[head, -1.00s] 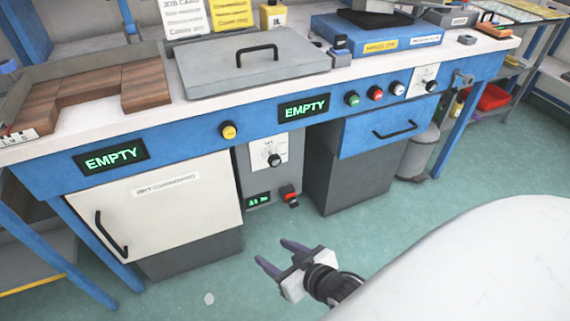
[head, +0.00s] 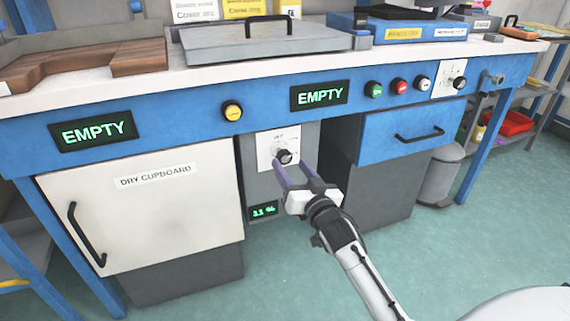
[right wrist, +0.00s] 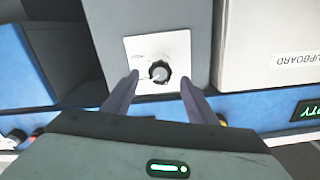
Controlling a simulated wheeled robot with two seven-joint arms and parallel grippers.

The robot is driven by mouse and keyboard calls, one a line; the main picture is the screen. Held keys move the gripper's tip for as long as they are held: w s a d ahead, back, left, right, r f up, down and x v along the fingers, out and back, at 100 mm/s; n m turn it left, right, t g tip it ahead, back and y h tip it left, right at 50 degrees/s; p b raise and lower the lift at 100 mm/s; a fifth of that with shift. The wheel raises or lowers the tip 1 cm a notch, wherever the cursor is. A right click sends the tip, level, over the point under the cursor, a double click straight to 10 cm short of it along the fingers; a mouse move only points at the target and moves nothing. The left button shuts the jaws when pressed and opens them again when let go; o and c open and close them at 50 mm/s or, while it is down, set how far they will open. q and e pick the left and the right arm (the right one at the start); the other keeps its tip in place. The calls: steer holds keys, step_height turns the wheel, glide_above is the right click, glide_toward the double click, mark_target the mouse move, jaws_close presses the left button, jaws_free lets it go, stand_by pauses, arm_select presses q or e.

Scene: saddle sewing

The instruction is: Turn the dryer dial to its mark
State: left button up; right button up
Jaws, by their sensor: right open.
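The dryer dial (head: 284,157) is a dark round knob on a white plate (head: 265,150) on the grey panel under the bench. In the right wrist view the dial (right wrist: 159,72) shows between the fingertips, on its white plate (right wrist: 178,47); the marks around it are too small to read. My right gripper (head: 292,168) is open and empty, its two purple fingers pointing at the dial. In the right wrist view the fingers (right wrist: 159,84) are on either side of the dial; I cannot tell whether they touch it. My left gripper is not in view.
A blue drawer (head: 405,133) is to the right. A yellow button (head: 232,111) and EMPTY displays (head: 319,95) line the bench front. The floor in front is clear.

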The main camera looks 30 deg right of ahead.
mark_target(286, 159)
steer(key=b+x, duration=0.1)
steer(key=x, duration=0.3)
steer(key=shift+w+f, duration=0.1)
steer(key=shift+w+d+b, duration=0.15)
steer(key=shift+w+b, duration=0.15)
steer(key=shift+w, duration=0.25)
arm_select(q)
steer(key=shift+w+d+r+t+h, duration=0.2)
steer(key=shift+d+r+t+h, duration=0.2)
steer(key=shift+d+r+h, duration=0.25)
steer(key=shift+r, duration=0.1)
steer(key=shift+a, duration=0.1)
arm_select(e)
steer(key=c, duration=1.1)
